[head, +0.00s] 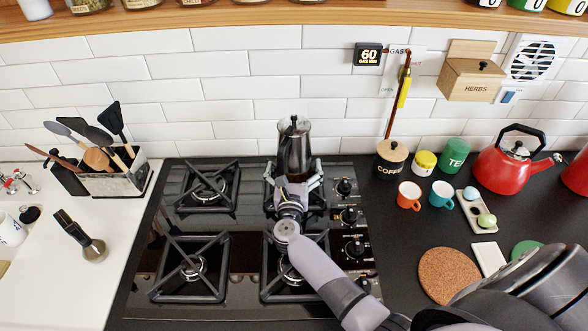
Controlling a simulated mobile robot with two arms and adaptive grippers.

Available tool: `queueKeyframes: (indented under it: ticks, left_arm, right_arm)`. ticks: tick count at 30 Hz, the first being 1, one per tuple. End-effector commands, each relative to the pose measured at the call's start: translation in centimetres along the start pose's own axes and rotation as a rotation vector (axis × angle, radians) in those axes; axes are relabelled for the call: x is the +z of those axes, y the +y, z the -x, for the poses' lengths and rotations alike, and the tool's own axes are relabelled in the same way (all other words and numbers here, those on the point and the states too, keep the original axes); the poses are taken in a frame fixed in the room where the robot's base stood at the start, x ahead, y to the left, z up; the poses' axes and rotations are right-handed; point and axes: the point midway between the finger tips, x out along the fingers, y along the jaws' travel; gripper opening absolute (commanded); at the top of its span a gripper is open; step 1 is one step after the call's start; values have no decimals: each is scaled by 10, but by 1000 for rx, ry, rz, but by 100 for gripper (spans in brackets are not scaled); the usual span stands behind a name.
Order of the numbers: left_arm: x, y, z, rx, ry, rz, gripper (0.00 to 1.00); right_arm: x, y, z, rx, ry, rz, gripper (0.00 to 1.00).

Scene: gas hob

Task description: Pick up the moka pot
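The dark metallic moka pot (294,150) stands upright over the back right burner of the hob, near the tiled wall. My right gripper (294,172) reaches in from the front, with its arm coming from the lower right. Its fingers are spread, one on each side of the pot's lower part. I see no clear contact between fingers and pot. The gripper hides the pot's base and part of the burner. My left gripper is not in view.
The black gas hob (238,245) has raised grates, with knobs (349,216) right of the pot. A utensil holder (112,177) stands left. A coffee jar (391,158), an orange mug (409,195) and a red kettle (508,160) stand right. A wooden shelf (230,18) runs above.

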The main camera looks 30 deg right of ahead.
Motion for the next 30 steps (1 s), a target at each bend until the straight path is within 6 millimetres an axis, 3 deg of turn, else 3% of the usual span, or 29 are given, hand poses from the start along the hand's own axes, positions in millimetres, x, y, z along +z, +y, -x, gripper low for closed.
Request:
queueKeyframes:
  ticks: [2, 30]
  left_arm:
    - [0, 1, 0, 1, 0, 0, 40]
    - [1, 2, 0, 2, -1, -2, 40]
  right_arm:
    - [0, 0, 0, 0, 0, 0, 99]
    - [0, 0, 1, 0, 0, 1, 37]
